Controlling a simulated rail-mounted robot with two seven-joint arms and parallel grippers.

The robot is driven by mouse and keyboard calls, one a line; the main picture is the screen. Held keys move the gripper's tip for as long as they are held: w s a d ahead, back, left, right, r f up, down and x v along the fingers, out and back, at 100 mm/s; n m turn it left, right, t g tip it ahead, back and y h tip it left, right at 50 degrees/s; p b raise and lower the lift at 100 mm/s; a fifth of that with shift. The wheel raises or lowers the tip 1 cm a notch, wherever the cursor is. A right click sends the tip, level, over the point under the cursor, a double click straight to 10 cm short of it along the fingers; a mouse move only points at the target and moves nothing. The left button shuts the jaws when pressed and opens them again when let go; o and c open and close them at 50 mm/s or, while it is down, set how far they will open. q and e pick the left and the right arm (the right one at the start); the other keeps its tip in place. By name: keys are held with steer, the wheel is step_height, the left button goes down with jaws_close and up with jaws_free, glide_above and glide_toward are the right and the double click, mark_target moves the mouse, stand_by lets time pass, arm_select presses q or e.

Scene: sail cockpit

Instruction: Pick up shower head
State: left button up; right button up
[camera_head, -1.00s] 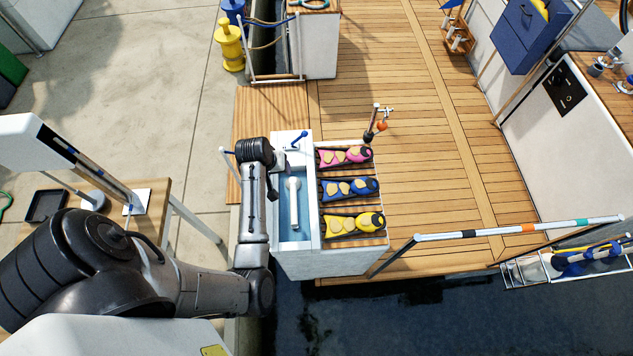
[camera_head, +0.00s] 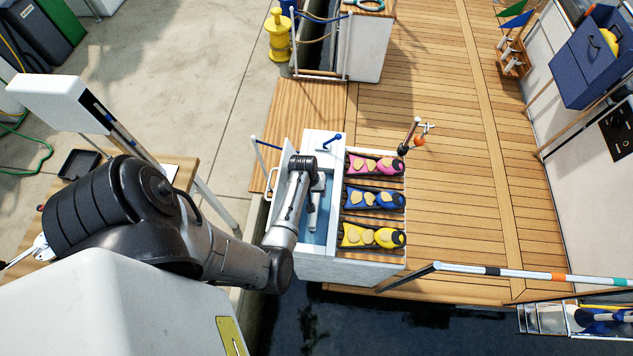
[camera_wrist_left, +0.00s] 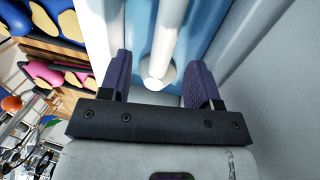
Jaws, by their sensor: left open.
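A white shower head (camera_head: 312,216) with a long handle lies in the blue-lined basin of the white sink unit (camera_head: 300,270). My left gripper (camera_head: 317,187) reaches down over the basin at the upper part of the shower head. In the left wrist view my left gripper (camera_wrist_left: 160,60) is open, with its two purple-padded fingers on either side of the white rod-like shower head (camera_wrist_left: 166,40). Its rounded end shows between the fingers, with gaps to both. My wrist hides part of the shower head in the head view. My right gripper is out of view.
Right of the basin is a rack with pink (camera_head: 374,166), blue (camera_head: 373,198) and yellow (camera_head: 372,236) items. A blue-handled tap (camera_head: 332,138) stands behind the basin. The basin walls are close around my gripper. Dark water lies in front.

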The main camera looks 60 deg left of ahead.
mark_target(316, 196)
arm_select(q)
steer(key=shift+w+d+f+b, duration=0.15)
steer(key=shift+f+b, duration=0.1)
steer(key=shift+f, duration=1.05)
steer(key=shift+w+d+f+b, duration=0.1)
steer(key=shift+f+b, duration=0.1)
steer(key=shift+f, duration=1.1)
steer(key=shift+c, duration=0.5)
jaws_close()
